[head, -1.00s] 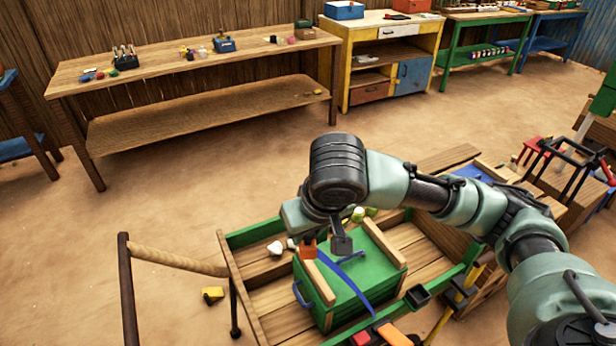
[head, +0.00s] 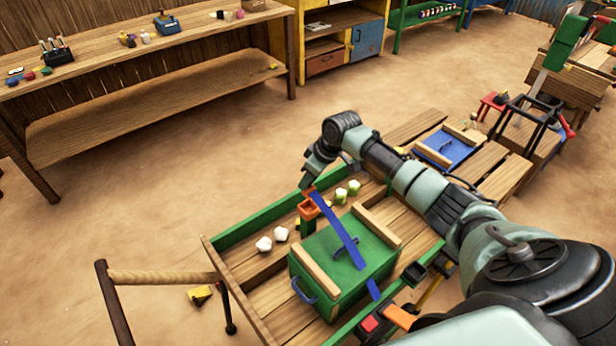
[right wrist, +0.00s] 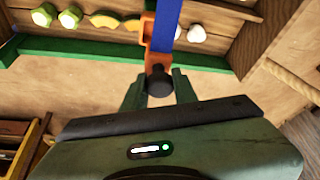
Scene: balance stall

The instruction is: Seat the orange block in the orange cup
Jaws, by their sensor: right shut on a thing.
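The orange cup (head: 309,209) sits at the far end of the blue beam (head: 337,229), beyond the green box. My right gripper (head: 309,185) is at that end, just above the cup. In the right wrist view its green fingers (right wrist: 159,88) are shut on a dark knob (right wrist: 159,80). An orange piece beyond the knob, which looks like the orange block (right wrist: 158,62), is close against the cup and beam. I cannot tell whether the block is inside the cup or just over its rim. My left gripper is not in view.
The green box (head: 345,265) with wooden rails stands in a green-edged wooden tray (head: 225,240). White lumps (head: 264,244) and green-white pieces (head: 341,196) lie around it.

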